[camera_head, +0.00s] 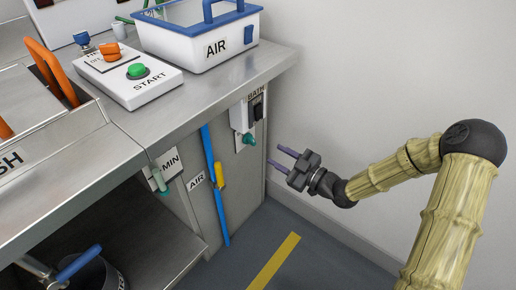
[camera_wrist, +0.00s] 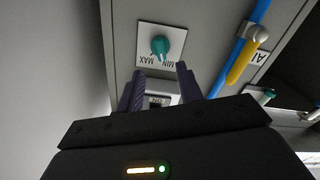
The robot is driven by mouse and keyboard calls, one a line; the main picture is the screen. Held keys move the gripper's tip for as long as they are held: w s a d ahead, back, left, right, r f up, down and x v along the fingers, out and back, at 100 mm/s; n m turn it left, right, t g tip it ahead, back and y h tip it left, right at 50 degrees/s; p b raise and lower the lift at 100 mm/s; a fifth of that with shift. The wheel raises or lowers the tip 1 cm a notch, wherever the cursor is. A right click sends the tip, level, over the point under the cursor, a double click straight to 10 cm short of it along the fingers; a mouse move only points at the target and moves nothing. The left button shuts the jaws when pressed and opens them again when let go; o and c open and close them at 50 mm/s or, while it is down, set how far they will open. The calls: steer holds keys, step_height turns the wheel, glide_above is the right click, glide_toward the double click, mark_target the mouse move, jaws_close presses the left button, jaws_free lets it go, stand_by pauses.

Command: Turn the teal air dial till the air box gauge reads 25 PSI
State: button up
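A teal dial (camera_wrist: 160,45) on a white MIN/MAX plate shows in the wrist view, beyond my fingertips, with its lettering upside down. It seems to be the teal knob (camera_head: 248,139) under the BATH box in the head view. A second teal knob (camera_head: 158,181) sits by a MIN plate at the cabinet's left; it appears at the right of the wrist view (camera_wrist: 268,96). I cannot tell which is the air dial. The AIR box (camera_head: 172,45) stands on the counter; no gauge reading is legible. My gripper (camera_head: 281,159) is open and empty, right of the cabinet, apart from both knobs.
A blue pipe with a yellow lever (camera_head: 219,175) runs down the cabinet front between the knobs, beside an AIR label (camera_head: 196,181). The BATH switch box (camera_head: 247,112) juts out above the right knob. A START panel (camera_head: 128,78) is on the counter. Floor at right is clear.

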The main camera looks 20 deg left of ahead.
mark_target(255, 143)
steer(key=b+x, duration=0.3)
steer(key=x, duration=0.5)
steer(key=shift+w+a, duration=0.15)
steer(key=shift+a, duration=0.25)
steer(key=shift+d, duration=0.1)
jaws_close()
